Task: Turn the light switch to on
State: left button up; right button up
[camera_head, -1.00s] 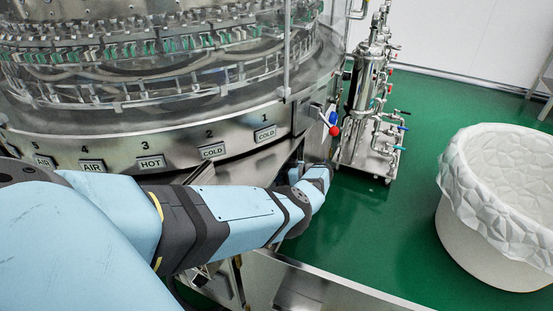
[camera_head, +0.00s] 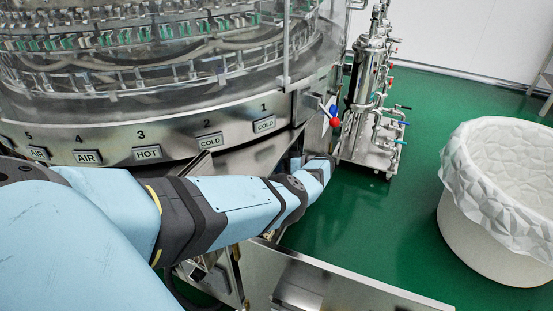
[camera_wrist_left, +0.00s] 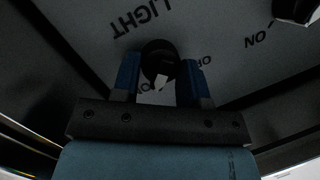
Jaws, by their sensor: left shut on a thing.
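The light switch is a round black knob (camera_wrist_left: 158,52) with a white pointer mark, on a grey panel (camera_wrist_left: 225,20) in the left wrist view. The word LIGHT stands upside down beside it, with ON to the right and small, partly covered lettering close around the knob. The blue fingers of my left gripper (camera_wrist_left: 160,78) stand on both sides of the knob and are shut on it. The pointer faces down towards the gripper's palm. In the head view my left arm reaches to the machine's right side; its gripper and the switch are hidden there. My right gripper is not in view.
The round steel washer (camera_head: 180,140) with numbered labels fills the left. A lever with red and blue balls (camera_head: 334,117) juts out above my left wrist. A pipe stand (camera_head: 372,140) is behind it. A white lined bin (camera_head: 490,235) stands on open green floor at right.

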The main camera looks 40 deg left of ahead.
pick_arm(q)
jog(key=o, duration=0.9)
jog(key=shift+a, duration=0.1)
